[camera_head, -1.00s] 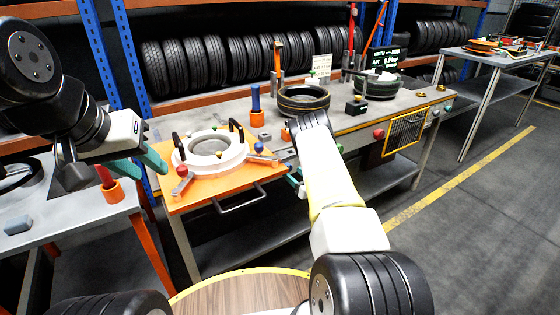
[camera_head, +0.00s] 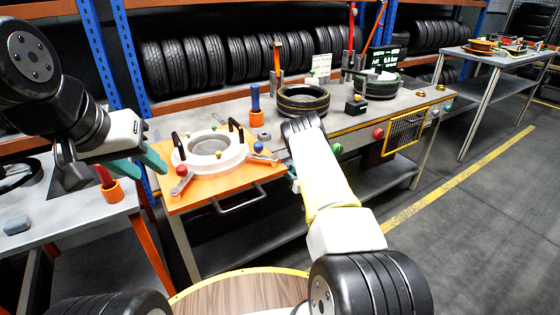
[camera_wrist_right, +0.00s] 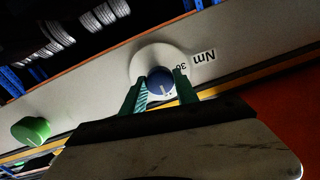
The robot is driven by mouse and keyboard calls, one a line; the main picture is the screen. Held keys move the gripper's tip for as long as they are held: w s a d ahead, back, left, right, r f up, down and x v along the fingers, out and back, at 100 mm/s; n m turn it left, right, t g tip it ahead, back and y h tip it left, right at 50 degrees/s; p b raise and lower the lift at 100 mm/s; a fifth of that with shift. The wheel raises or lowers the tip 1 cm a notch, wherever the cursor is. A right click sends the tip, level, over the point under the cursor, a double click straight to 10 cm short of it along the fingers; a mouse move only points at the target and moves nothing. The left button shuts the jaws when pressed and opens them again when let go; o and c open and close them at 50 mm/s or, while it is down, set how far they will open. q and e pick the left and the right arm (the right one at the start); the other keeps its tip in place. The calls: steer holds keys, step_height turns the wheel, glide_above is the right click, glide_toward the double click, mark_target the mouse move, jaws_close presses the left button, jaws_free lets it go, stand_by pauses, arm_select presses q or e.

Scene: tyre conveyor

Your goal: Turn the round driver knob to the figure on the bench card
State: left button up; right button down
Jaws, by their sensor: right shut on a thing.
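A round blue knob (camera_wrist_right: 161,81) sits on a white dial plate (camera_wrist_right: 147,57) in the right wrist view. My right gripper (camera_wrist_right: 162,90) is shut on it, one green finger on each side. A small white mark shows low on the knob's face. In the head view my right arm hides the knob. A pale card (camera_head: 321,65) stands at the back of the bench, its writing too small to read. My left gripper (camera_head: 144,164) is empty, its teal fingers apart, left of the orange plate.
A green knob (camera_wrist_right: 31,131) sits on the same panel. The bench (camera_head: 235,110) holds a white ring fixture (camera_head: 208,150), tyres (camera_head: 303,98) and a blue-handled tool (camera_head: 255,100). A dark display (camera_head: 384,58) stands at the back right. The floor at right is clear.

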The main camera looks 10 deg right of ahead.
steer(key=shift+n, duration=4.3)
steer(key=c, duration=0.9)
jaws_free()
steer(key=v, duration=0.8)
steer(key=shift+a+r, duration=0.1)
